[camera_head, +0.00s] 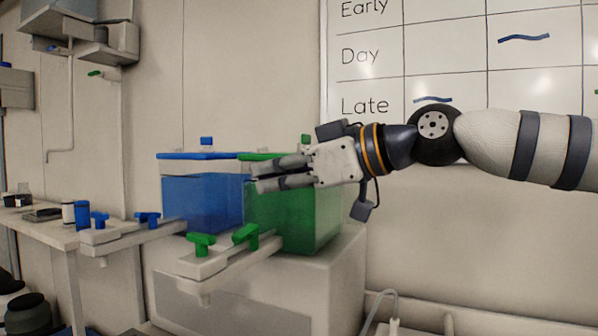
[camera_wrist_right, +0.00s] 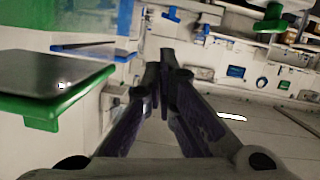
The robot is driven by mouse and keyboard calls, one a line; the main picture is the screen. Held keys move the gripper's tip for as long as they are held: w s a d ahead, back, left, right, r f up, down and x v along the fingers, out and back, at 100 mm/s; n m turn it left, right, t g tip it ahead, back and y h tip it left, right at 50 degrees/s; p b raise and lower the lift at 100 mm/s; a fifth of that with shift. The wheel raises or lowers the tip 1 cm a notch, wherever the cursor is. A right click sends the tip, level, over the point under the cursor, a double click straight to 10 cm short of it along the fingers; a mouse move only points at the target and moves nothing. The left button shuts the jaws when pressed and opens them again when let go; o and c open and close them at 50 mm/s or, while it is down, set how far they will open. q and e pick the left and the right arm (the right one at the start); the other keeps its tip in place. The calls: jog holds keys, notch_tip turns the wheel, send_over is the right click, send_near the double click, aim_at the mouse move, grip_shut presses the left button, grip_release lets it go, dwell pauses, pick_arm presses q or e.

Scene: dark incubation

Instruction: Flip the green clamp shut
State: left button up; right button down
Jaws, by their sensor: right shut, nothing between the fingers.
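A white bracket (camera_head: 215,266) in front of the green box (camera_head: 292,215) carries two green clamp pieces, one on the left (camera_head: 201,244) and one on the right (camera_head: 246,235). A small green piece (camera_head: 305,139) also shows above the box's lid, partly behind my wrist; I cannot tell which piece is the clamp to flip. My right gripper (camera_head: 256,179) is shut and empty, reaching from the right across the box's upper front. In the right wrist view its fingertips (camera_wrist_right: 170,58) meet with nothing between them; a green-edged dark panel (camera_wrist_right: 60,85) lies left of them. My left gripper is out of view.
A blue box (camera_head: 205,200) with a blue lid stands left of the green one. Its white bracket (camera_head: 135,238) carries blue clamp pieces. A bench (camera_head: 40,238) with small containers is at far left. A whiteboard (camera_head: 450,65) hangs behind my right arm.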

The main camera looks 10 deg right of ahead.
aim_at(246, 233)
jog(key=w+f, duration=0.1)
jog(key=a+f, duration=0.1)
jog(key=f, duration=0.1)
jog(key=shift+w+a, duration=0.2)
jog(key=shift+w, duration=0.15)
jog(key=shift+f, duration=0.65)
jog(key=shift+d, duration=0.1)
